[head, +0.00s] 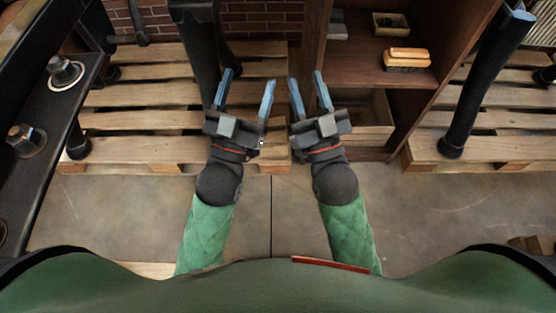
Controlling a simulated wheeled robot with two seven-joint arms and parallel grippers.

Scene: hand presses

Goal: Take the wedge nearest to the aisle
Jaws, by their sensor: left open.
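I cannot make out a clear wedge in the head view. Small brown wooden pieces (530,245) show at the lower right edge, partly cut off, and I cannot tell whether they are wedges. My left gripper (248,77) is open and empty, with blue fingers pointing away from me above the slatted pallet. My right gripper (305,77) is open and empty, its fingers closer together, in front of the left side of the wooden shelf. Neither gripper visibly touches anything.
A brown shelf unit (455,70) holds a brush (405,58) and a small box (390,24). Wooden pallets (130,97) lie left and right. A black machine frame with bolts (65,72) stands at left. Dark posts rise from the pallets. The concrete floor (420,210) is mostly clear.

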